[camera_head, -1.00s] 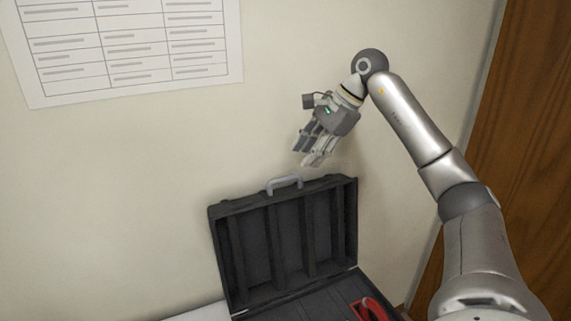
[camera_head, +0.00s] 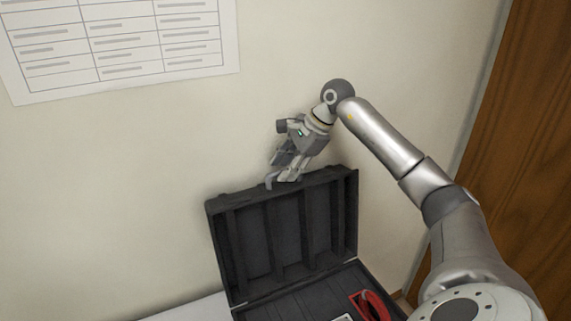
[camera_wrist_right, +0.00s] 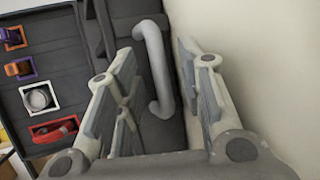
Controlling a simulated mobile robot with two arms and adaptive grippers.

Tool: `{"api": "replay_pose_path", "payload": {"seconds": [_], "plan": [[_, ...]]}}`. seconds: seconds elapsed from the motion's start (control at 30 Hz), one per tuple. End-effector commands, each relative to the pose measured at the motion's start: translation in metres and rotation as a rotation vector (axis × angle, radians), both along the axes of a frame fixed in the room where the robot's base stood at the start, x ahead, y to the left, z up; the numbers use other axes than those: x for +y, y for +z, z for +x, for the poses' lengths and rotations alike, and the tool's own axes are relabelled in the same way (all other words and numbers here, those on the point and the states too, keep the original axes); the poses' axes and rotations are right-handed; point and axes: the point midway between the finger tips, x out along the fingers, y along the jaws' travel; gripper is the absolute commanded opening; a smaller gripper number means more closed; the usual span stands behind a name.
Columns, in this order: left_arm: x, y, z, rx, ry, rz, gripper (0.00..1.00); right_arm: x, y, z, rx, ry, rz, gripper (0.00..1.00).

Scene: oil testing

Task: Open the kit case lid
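The black kit case stands with its lid (camera_head: 252,240) raised upright, the ribbed inside facing me. A grey handle (camera_wrist_right: 155,65) sits on the lid's top edge. In the head view it is mostly hidden behind my right gripper (camera_head: 281,177). The right gripper is at the lid's top edge, pointing down. In the right wrist view its fingers are apart, one on each side of the handle, with a visible gap and no grip on it. The case base (camera_head: 295,305) shows at the bottom of the head view. My left gripper is not in view.
The base holds a red item (camera_head: 372,305); the right wrist view also shows orange and purple items and a round grey one (camera_wrist_right: 38,98). A pale wall with a printed chart (camera_head: 120,50) is close behind the lid. A wooden panel (camera_head: 520,150) stands at right.

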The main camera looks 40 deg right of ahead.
Motion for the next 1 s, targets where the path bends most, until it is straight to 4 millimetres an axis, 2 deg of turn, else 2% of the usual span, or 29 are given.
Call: {"api": "replay_pose_path", "payload": {"seconds": [0.13,0.33,0.63,1.0], "plan": [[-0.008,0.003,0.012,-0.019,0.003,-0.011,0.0,0.001,-0.004,0.002,0.0,0.0,0.001,0.35],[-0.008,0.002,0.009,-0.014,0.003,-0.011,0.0,0.001,-0.005,0.002,0.0,0.0,0.001,0.35],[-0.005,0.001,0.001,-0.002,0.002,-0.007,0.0,0.001,-0.005,0.002,0.0,0.0,0.001,0.0],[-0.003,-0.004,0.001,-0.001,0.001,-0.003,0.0,0.001,-0.005,0.002,-0.013,0.0,-0.004,0.0]]}}
